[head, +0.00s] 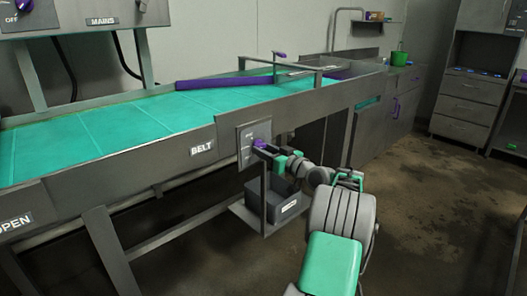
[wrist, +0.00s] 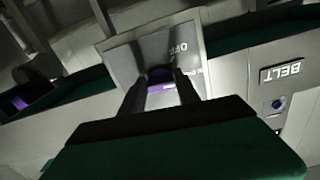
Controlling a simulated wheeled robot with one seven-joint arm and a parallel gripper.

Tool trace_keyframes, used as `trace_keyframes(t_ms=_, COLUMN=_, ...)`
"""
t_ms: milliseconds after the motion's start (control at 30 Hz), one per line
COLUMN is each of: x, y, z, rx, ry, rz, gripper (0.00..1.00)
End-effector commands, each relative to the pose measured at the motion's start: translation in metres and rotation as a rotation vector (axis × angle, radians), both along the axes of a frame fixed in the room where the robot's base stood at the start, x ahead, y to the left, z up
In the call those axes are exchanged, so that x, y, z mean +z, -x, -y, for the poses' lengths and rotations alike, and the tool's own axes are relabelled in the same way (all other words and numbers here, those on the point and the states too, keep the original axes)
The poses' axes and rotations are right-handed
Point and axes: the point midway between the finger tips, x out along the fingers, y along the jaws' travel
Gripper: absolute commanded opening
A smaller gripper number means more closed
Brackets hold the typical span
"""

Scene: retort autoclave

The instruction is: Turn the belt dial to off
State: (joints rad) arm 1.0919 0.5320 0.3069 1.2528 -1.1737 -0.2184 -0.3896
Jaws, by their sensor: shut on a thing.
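The belt dial (wrist: 160,76) is a purple knob on a grey plate (wrist: 127,62) with an OFF mark near its upper right in the wrist view. In the head view the plate (head: 243,147) is on the side of the conveyor, right of the BELT label (head: 202,148), and the purple dial (head: 260,143) shows at its right edge. My gripper (head: 262,148) reaches the plate from the right with its fingers shut on the dial. In the wrist view the two dark fingers (wrist: 161,84) stand on either side of the knob. The dial's pointing direction is hidden.
The teal conveyor belt (head: 120,126) runs above the dial plate, with a purple bar (head: 225,82) across it. A dark box (head: 272,203) sits on a low shelf below my gripper. The floor (head: 430,200) to the right is clear.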

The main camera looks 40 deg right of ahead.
Motion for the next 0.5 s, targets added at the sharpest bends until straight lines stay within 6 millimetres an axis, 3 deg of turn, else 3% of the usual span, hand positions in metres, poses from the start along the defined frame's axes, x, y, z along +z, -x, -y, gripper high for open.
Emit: trace_keyframes(t_ms=500, x=-0.0053, y=-0.0003, z=-0.0005, rx=0.002, ry=0.080, rz=0.003, gripper=0.00)
